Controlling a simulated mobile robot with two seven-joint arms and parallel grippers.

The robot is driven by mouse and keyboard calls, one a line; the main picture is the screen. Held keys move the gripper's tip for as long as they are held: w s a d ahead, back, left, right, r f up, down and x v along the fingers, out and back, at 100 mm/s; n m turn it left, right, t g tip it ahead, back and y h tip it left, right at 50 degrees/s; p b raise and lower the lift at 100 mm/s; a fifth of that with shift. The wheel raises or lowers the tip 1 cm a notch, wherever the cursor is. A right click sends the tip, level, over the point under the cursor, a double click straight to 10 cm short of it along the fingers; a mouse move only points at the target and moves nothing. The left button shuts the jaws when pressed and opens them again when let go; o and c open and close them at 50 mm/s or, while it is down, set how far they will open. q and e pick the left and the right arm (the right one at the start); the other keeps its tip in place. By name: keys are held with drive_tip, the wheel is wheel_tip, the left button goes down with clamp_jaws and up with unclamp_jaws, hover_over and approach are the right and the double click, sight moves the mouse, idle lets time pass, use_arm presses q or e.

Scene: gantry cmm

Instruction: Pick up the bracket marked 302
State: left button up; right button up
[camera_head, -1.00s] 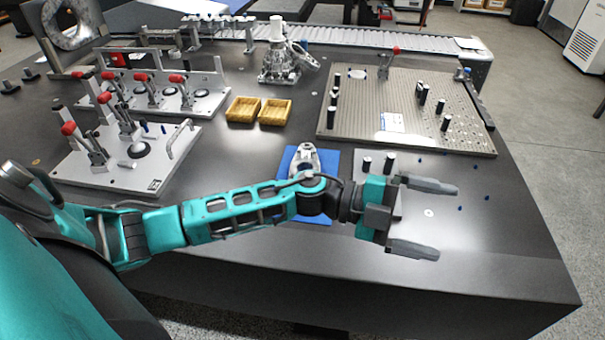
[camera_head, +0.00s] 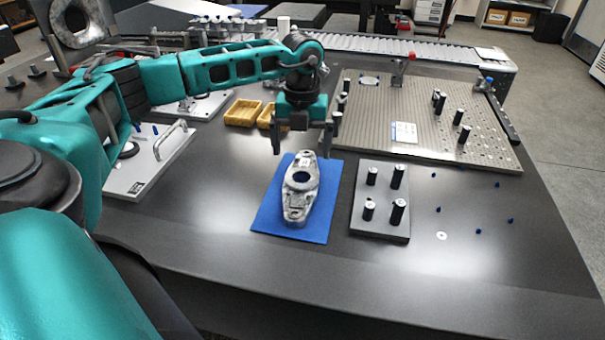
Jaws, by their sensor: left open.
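A grey metal bracket (camera_head: 301,182) with a large round hole lies flat on a blue mat (camera_head: 267,207) near the middle of the dark table. I cannot read a number on it. My left gripper (camera_head: 303,150) points down just beyond and above the bracket's far end, its two fingers apart. It is open and empty, and I see no contact with the bracket. My right gripper is not in view.
A grey plate with several black pins (camera_head: 382,225) stands right of the mat. A perforated plate (camera_head: 420,130) lies behind it. The table's front is clear.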

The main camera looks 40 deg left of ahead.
sight(301, 177)
use_arm(q)
wheel_tip(301, 177, down, 9)
drive_tip(key=shift+f+b, duration=0.15)
drive_tip(key=shift+b, duration=0.75)
drive_tip(key=shift+s, duration=0.1)
drive_tip(key=shift+c, duration=0.2)
drive_tip(key=c, duration=1.3)
